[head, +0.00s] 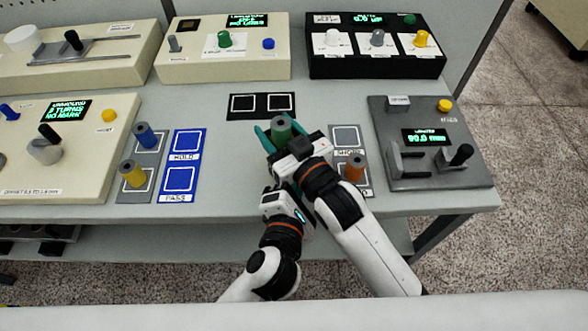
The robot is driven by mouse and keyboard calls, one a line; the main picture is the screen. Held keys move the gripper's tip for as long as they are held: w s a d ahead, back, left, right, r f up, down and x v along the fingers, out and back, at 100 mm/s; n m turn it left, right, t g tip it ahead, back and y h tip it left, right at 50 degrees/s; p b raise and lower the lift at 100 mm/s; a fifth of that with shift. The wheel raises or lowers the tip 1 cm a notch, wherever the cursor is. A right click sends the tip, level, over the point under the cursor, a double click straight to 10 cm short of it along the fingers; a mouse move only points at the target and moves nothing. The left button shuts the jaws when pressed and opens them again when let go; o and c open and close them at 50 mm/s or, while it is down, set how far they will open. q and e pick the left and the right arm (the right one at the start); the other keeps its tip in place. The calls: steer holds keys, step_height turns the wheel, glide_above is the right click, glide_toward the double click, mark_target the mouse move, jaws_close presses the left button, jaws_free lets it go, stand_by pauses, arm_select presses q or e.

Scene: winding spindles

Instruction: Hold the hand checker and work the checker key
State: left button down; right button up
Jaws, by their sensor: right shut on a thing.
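A teal two-pronged tool, which I take to be the hand checker (264,139), is at the middle of the table. Its prongs lie on both sides of an upright green spindle (281,126); I cannot tell whether they touch it. My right gripper (295,150) is shut on the tool, whose body is mostly hidden behind the gripper. My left gripper (285,190) is just below and left of the right one, close against it. Its fingertips are hidden, so its opening does not show. I cannot make out the checker key.
A black two-square pad (262,94) lies behind the spindle. Blue pads (183,143) and blue and yellow spindles (133,173) are to the left. An orange spindle (355,168) stands close right of my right arm. A grey length gauge (430,175) is farther right. Consoles line the back.

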arm_select(q)
steer(key=shift+w+a+y, duration=0.3)
steer(key=shift+w+a, duration=0.1)
steer(key=shift+a, duration=0.05)
steer(key=shift+s+d, duration=0.25)
steer(key=shift+s, duration=0.5)
steer(key=shift+s+d, duration=0.55)
steer(key=shift+s, duration=0.25)
steer(key=shift+s+d, duration=0.4)
steer(key=shift+s, duration=0.3)
steer(key=shift+s+d, duration=0.45)
steer(key=shift+s, duration=0.25)
stand_by(1.4)
steer(key=s+d, duration=0.1)
steer(key=s, duration=0.1)
steer(key=s+d, duration=0.1)
steer(key=s, duration=0.1)
steer(key=shift+d, duration=0.4)
steer(key=shift+w, duration=0.1)
steer(key=shift+w+a, duration=0.8)
steer(key=shift+w, duration=0.45)
steer(key=shift+w+a, duration=0.75)
steer(key=shift+w, duration=0.45)
steer(key=shift+w+a, duration=0.8)
steer(key=shift+w, duration=0.45)
